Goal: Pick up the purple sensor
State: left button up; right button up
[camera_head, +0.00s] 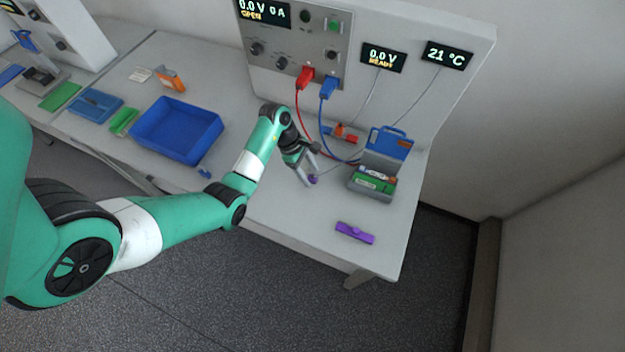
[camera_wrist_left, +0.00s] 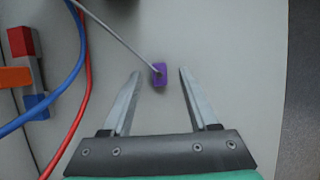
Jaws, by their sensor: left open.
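The purple sensor (camera_head: 313,179) is a small purple block on the bench, left of the grey case. In the left wrist view the sensor (camera_wrist_left: 159,79) has a thin grey cable running from it to the upper left. My left gripper (camera_head: 312,171) is open, with its fingers close to the sensor. In the wrist view the sensor sits between the open fingertips (camera_wrist_left: 160,71), with a gap on each side. Whether the fingers are at its height is hard to tell. My right gripper is in neither view.
An open grey case (camera_head: 370,192) with a blue lid and green contents stands just right of the gripper. A purple bar (camera_head: 355,233) lies near the front edge. Red (camera_head: 299,115) and blue (camera_head: 322,125) cables run behind the gripper. A blue tray (camera_head: 150,146) is at left.

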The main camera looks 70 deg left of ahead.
pick_arm(q)
jog(key=shift+w+d+f, duration=0.1)
jog(key=shift+d+f, duration=0.05)
jog(key=shift+f, duration=0.3)
grip_shut()
jog(key=shift+r, duration=0.1)
jog(key=shift+r, duration=0.4)
notch_tip(320, 180, up, 3)
jog(key=shift+f+p, duration=0.15)
jog(key=shift+p, duration=0.6)
jog(key=s+d+r+p, duration=0.9)
jog(key=d+p, duration=0.1)
jog(key=shift+d+r, duration=0.2)
jog(key=shift+d, duration=0.05)
